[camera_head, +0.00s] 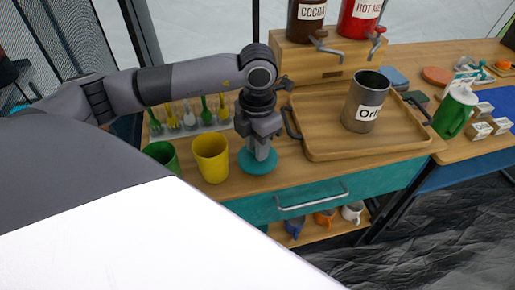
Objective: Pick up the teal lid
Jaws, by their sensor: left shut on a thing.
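The teal lid (257,163) is a flat round disc at the counter's front, just right of the yellow cup. My left gripper (260,152) points straight down over it and is shut on its top middle part, which the fingers hide. The lid looks level. I cannot tell whether it rests on the counter or is slightly above it. My right gripper is not in view.
A yellow cup (210,158) and a green cup (161,155) stand close on the left. A wooden tray (318,147) with a grey canister (365,101) lies to the right. Several spoons stand in a rack (187,131) behind. A drawer handle (311,196) juts out below.

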